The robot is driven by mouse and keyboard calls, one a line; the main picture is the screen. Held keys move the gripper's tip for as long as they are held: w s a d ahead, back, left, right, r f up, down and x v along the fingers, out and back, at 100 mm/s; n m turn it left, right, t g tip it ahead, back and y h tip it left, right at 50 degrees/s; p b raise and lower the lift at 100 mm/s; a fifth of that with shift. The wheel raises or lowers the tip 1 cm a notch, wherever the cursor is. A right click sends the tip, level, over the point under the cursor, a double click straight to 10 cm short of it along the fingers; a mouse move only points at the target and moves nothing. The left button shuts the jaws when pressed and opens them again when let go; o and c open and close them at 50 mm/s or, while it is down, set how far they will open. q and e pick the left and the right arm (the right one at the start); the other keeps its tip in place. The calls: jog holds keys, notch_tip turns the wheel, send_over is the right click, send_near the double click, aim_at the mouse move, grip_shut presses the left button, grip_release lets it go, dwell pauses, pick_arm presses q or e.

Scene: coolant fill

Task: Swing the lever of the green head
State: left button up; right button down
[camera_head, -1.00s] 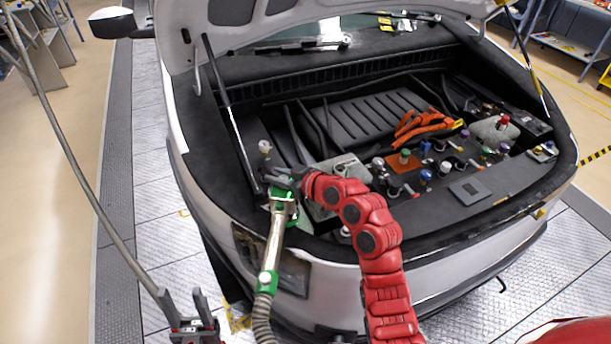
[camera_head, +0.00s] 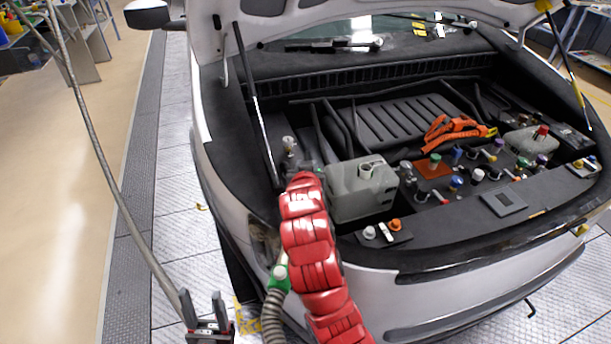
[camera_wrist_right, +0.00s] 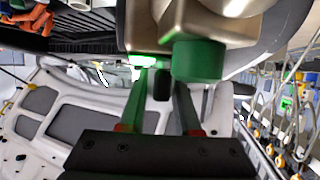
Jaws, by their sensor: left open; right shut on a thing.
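The green head shows in the right wrist view as a metal body with a green round part (camera_wrist_right: 198,62), close to my fingers. In the head view its upper part is hidden behind my red right arm; a green collar (camera_head: 280,272) with a ribbed hose (camera_head: 273,315) shows below. My right gripper (camera_wrist_right: 160,92) is shut on the green head; whether on its lever or its body I cannot tell. In the head view that gripper is mostly hidden at the left front of the engine bay. My left gripper (camera_head: 207,309) is open and empty at the lower left.
The open car bay holds a pale grey tank (camera_head: 362,190), an orange cable (camera_head: 455,130) and several coloured caps. A prop rod (camera_head: 257,105) stands at the left. A grey hose (camera_head: 97,150) hangs at the left.

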jog(key=shift+f+m+h+b, duration=0.1)
jog(key=shift+m+h+b, duration=0.2)
jog(key=shift+h+b, duration=0.1)
jog(key=c, duration=0.6)
grip_release()
jog(key=shift+c, duration=0.2)
